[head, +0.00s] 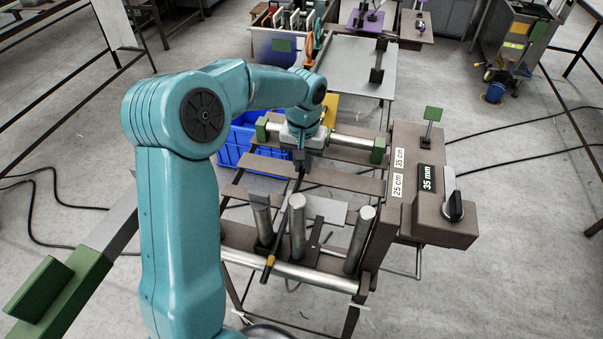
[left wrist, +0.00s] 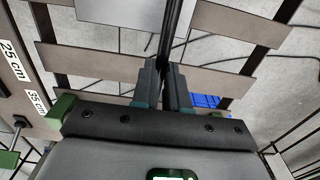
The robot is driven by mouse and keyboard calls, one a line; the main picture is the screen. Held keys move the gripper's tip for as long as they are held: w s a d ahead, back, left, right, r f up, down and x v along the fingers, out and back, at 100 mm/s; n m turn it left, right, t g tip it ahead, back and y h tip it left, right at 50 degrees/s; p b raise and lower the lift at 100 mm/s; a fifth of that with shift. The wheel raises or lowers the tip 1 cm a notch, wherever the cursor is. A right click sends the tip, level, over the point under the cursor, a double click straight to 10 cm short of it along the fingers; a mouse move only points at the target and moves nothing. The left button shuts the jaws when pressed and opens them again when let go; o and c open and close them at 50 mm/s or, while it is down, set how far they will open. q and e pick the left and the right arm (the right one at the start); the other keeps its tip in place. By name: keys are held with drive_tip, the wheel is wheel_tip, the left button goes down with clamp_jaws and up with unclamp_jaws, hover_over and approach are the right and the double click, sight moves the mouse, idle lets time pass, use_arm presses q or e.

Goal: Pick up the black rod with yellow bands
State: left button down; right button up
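The black rod with yellow bands (head: 283,224) hangs at a slant from my left gripper (head: 302,160) in the head view. Its lower end with a yellow band is over the frame's front bar, beside the metal cylinders. In the left wrist view, the dark rod (left wrist: 172,35) runs between the two fingers of my left gripper (left wrist: 166,85), which are close together on it. Part of the rod is hidden by the fingers. I cannot tell if its lower end touches anything. My right gripper is not in view.
Several upright metal cylinders (head: 297,228) stand on the brown slatted frame (head: 340,180). A brown control box with a black knob (head: 453,207) is at the right. A blue crate (head: 232,147) sits behind. A grey table (head: 350,75) stands farther back.

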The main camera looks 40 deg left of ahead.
sight(303, 168)
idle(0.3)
use_arm(q)
drive_tip(key=shift+w+r, duration=0.1)
drive_tip(key=shift+r, duration=0.5)
wheel_tip(303, 168, up, 19)
drive_tip(key=p, duration=0.1)
